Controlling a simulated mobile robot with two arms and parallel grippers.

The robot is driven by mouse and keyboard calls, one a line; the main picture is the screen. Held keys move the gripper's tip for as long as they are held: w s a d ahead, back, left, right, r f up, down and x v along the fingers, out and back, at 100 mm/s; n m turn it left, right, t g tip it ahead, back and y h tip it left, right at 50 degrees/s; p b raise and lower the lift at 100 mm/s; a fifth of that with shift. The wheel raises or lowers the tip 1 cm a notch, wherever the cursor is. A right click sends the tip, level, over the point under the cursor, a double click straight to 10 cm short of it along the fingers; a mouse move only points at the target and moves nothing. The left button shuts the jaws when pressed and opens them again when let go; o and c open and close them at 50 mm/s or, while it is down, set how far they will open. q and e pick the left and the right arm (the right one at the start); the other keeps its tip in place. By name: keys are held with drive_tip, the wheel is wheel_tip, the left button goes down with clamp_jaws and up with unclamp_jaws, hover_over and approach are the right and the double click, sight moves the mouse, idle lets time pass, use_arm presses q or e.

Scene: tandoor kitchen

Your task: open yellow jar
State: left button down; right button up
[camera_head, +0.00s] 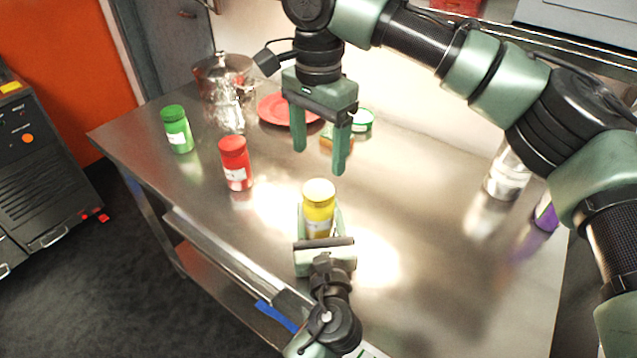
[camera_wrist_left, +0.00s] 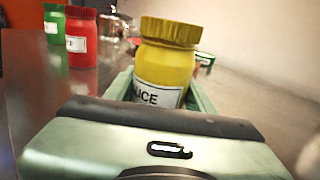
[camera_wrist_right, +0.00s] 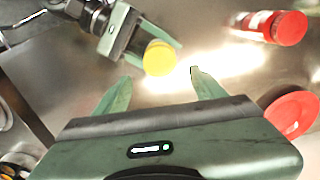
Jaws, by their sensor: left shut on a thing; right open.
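The yellow jar (camera_head: 318,208) stands upright on the steel table with its yellow lid on. A white label reading "UCE" shows on it in the left wrist view (camera_wrist_left: 163,75). My left gripper (camera_head: 321,222) is shut on the jar's body from the front, a finger on each side. My right gripper (camera_head: 319,160) is open and empty, fingers pointing down, above and behind the jar. In the right wrist view the jar's lid (camera_wrist_right: 159,58) shows beyond the open fingers.
A red jar (camera_head: 235,163) and a green jar (camera_head: 177,129) stand left of the yellow jar. A metal pot (camera_head: 222,75), a red plate (camera_head: 281,109) and a green-and-white tin (camera_head: 362,121) are at the back. A clear container (camera_head: 505,175) and a purple item (camera_head: 546,214) stand right.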

sight(318, 189)
drive_tip(key=m, duration=0.3)
drive_tip(key=shift+f, duration=4)
